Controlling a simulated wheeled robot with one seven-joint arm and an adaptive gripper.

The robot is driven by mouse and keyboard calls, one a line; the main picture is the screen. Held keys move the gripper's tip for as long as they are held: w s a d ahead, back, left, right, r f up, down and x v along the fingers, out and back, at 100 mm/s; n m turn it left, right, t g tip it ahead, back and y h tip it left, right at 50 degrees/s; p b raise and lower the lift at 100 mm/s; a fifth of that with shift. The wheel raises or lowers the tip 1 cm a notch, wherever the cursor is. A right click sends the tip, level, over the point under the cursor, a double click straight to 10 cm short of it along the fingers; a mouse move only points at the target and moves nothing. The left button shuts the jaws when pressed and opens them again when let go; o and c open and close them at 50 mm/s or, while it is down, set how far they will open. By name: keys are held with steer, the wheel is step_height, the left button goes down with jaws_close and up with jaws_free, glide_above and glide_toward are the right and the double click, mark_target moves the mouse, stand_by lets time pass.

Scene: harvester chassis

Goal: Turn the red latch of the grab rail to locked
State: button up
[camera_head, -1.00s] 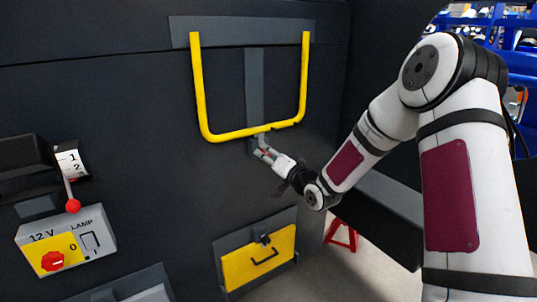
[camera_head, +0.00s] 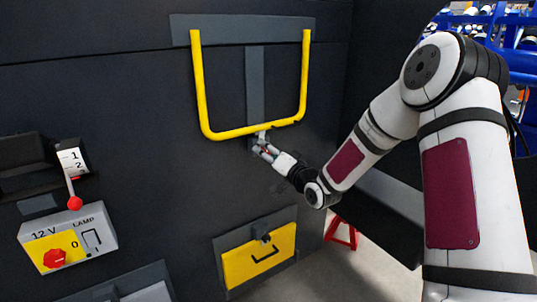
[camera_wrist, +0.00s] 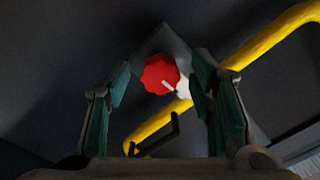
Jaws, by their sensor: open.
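The yellow grab rail (camera_head: 250,130) is a U-shaped bar on the dark panel. Its lower bar also runs diagonally through the wrist view (camera_wrist: 265,40). The red latch (camera_wrist: 161,73) is a scalloped knob with a white pointer mark toward the lower right, on a grey plate. My gripper (camera_wrist: 160,85) is open, and the knob shows between its two fingers, apparently not touched by either. In the head view my gripper (camera_head: 263,150) is just under the middle of the rail's lower bar and hides most of the latch.
A lamp box (camera_head: 68,238) with a red knob and a lever with a red ball (camera_head: 75,203) are at the left. A yellow hatch (camera_head: 259,256) is below the rail. A dark bracket (camera_wrist: 160,135) lies low between the fingers. A red stand (camera_head: 342,232) is on the floor.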

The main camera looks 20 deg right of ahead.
steer(key=v, duration=1.2)
steer(key=s+r+n+g+h, duration=0.4)
steer(key=s+r+g+h, duration=0.3)
steer(key=s, duration=0.5)
steer(key=s+a+r+g, duration=0.1)
steer(key=s+a+g, duration=0.1)
steer(key=s, duration=0.8)
steer(key=s+a+r+n+g+y, duration=0.1)
steer(key=s+g, duration=0.1)
steer(key=s, duration=0.9)
steer(key=shift+a+r+n+g, duration=0.3)
steer(key=shift+a+r+g, duration=0.05)
steer(key=shift+r+g, duration=0.05)
